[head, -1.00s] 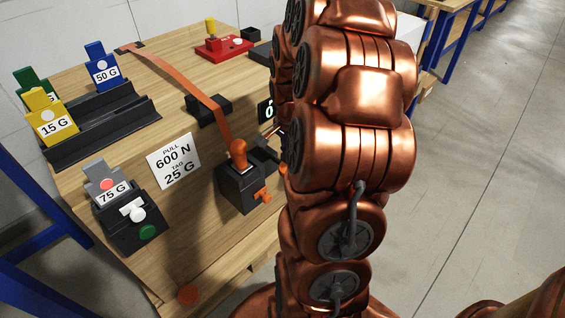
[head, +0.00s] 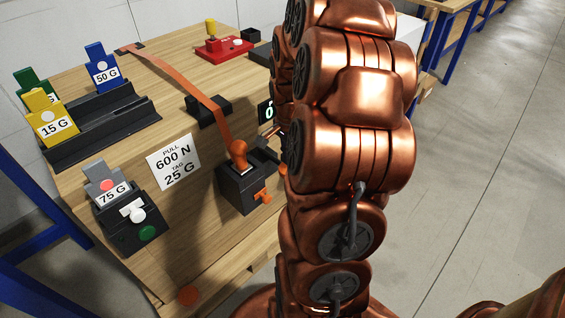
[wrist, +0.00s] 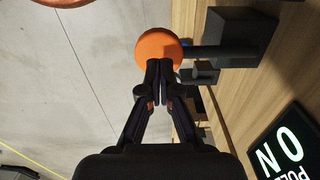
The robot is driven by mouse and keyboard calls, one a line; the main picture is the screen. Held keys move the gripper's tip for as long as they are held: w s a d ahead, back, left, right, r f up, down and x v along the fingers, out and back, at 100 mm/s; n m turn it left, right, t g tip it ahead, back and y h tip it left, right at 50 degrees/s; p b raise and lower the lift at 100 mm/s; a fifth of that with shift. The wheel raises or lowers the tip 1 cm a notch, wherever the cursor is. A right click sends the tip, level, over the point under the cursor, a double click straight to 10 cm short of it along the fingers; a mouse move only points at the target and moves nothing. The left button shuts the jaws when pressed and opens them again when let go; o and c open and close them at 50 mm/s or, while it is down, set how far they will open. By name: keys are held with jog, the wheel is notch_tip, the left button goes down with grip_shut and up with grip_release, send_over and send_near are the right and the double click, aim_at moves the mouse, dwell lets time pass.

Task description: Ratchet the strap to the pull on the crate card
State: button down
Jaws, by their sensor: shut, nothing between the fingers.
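The crate card (head: 174,160) lies on the bench and reads PULL 600 N, TAG 25 G. A pull display (wrist: 290,145) shows 0 N.
Yellow (head: 52,122), green and blue (head: 101,68) tags stand in black racks at left. A grey 75 G tag (head: 107,185) sits in a black holder with a green button (head: 147,233). A red device (head: 222,48) stands at the back. Open floor lies at right.

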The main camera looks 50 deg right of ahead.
jog(key=shift+f+b, duration=1)
jog(key=shift+f, duration=2.55)
jog(key=shift+r+p, duration=0.6)
jog(key=shift+r, duration=1.75)
jog(key=shift+r+p, duration=0.35)
jog(key=shift+r, duration=0.45)
jog(key=shift+f, duration=0.1)
